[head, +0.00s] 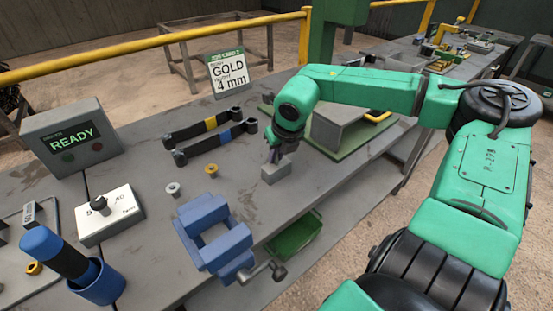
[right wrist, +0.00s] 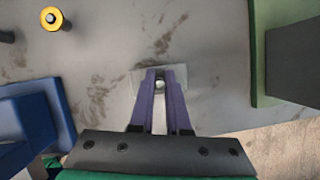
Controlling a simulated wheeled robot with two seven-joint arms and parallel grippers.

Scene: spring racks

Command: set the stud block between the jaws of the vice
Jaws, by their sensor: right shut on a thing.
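The stud block is a small grey block (head: 276,173) near the middle of the bench in the head view. My right gripper (head: 273,156) points down over it. In the right wrist view its purple fingers (right wrist: 160,82) are shut on the stud at the middle of the pale block (right wrist: 140,78). I cannot tell whether the block rests on the bench or is just above it. The blue vice (head: 203,213) stands at the bench's front edge, left of and nearer than the block. Its jaws are apart with an empty gap. My left gripper is not in view.
Two dark straps (head: 207,125) lie beyond. A grey block on a green base (head: 337,128) is to the right. A green bin (head: 294,236) hangs below the front edge.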

